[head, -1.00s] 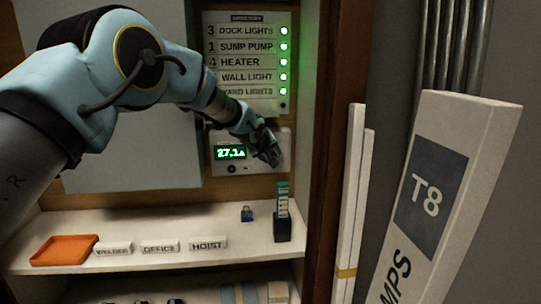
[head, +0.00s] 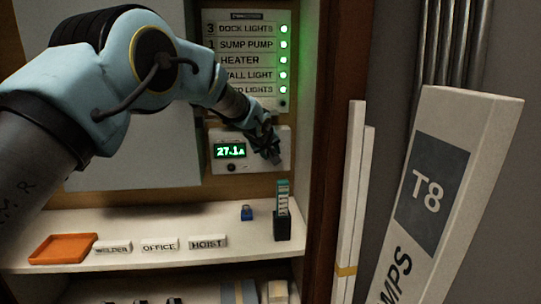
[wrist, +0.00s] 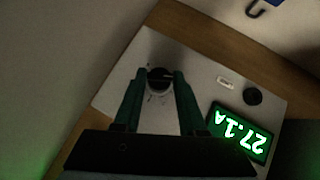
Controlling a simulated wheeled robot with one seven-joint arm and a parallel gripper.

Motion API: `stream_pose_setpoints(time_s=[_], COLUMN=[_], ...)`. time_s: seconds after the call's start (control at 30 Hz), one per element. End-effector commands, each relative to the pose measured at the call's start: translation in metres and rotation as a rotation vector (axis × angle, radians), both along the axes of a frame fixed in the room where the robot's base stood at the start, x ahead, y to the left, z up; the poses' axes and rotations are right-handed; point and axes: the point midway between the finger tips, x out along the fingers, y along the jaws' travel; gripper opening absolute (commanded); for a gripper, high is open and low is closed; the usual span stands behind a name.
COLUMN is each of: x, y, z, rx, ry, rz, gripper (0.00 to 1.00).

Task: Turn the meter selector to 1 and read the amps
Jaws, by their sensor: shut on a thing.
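The meter (head: 273,160) is a pale panel on the cabinet's back board, below the directory. Its green display (head: 230,151) reads 27.1 A, and it shows the same figure upside down in the wrist view (wrist: 240,132). The selector (wrist: 159,79) is a dark round knob with small tick marks around it. My gripper (head: 271,150) is at the meter's right side, its two fingers shut on the knob in the wrist view (wrist: 161,84). The fingers hide the knob in the head view. I cannot tell which number the knob points to.
The directory (head: 246,60) lists dock lights 3 and sump pump 1; my arm covers the other numbers. The shelf below holds an orange tray (head: 62,247), label blocks (head: 160,244), a blue padlock (head: 247,213) and a dark holder (head: 282,226). A T8 box (head: 455,170) stands at right.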

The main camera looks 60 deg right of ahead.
Motion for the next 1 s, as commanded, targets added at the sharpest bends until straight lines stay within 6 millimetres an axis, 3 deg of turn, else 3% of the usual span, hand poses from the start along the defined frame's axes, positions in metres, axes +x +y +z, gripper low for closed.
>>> stream_pose_setpoints(time_s=[0.6,1.0], x=[-0.0069,-0.0071], y=[-0.0048,-0.0055], z=[0.0022,0.0016], rx=[0.270,0.348], ry=[-0.370,-0.477], rz=[-0.003,-0.002], gripper=[0.00,0.00])
